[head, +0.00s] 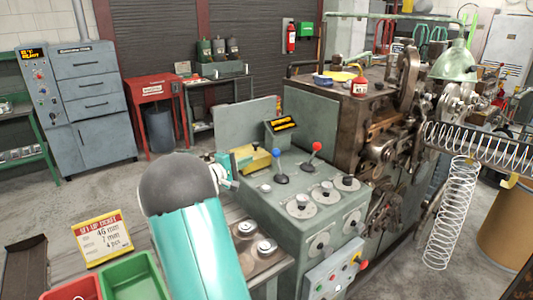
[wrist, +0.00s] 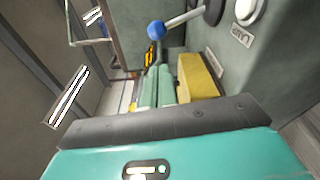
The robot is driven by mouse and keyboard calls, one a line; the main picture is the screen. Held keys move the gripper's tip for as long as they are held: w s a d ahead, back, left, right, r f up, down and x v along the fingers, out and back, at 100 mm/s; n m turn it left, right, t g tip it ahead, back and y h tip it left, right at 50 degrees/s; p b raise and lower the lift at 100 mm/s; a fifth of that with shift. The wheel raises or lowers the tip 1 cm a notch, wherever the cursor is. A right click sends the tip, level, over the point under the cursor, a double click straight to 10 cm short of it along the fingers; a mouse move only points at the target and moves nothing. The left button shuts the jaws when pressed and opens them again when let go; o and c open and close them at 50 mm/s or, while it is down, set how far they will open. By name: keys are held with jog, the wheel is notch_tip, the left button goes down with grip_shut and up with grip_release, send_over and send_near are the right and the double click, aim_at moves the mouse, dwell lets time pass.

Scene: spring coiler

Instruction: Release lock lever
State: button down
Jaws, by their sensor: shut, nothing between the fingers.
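Two ball-topped levers stand on the grey-green control console (head: 270,215). One has a blue ball (head: 281,155) and one has a red ball (head: 316,147); I cannot tell by sight which is the lock lever. The blue ball (wrist: 155,29) shows on a pale shaft at the top of the wrist view. My gripper (head: 240,157) is at the console's left rear side, left of the blue ball, partly hidden by my arm. In the wrist view my gripper's green fingers (wrist: 158,72) are together and empty, beneath the blue ball and apart from it.
A yellow block (head: 258,160) is close beside my gripper, also in the wrist view (wrist: 200,76). Round dials (head: 300,207) cover the console top. The spring machine (head: 345,110) stands behind right. A red bin (head: 75,290) and green bin (head: 135,280) are front left.

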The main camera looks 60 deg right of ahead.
aim_at(277, 150)
jog(key=shift+d, duration=0.1)
jog(key=x, duration=0.9)
jog(key=shift+s+d, duration=0.15)
jog(key=shift+d, duration=0.2)
jog(key=shift+s+a+r+m, duration=0.2)
jog(key=shift+s+r+m, duration=0.15)
jog(key=shift+m, duration=0.15)
jog(key=s+m, duration=0.1)
jog(key=s+a+r+m, duration=0.1)
jog(key=m, duration=0.1)
jog(key=shift+s+a+h, duration=0.2)
jog(key=shift+s+h, duration=0.1)
jog(key=shift+s+a+m+g, duration=0.15)
jog(key=shift+s+a+m, duration=0.25)
jog(key=shift+s+m, duration=0.45)
jog(key=shift+s+a+m+g, duration=0.15)
jog(key=shift+s+a+m, duration=0.25)
jog(key=shift+s+m, duration=0.45)
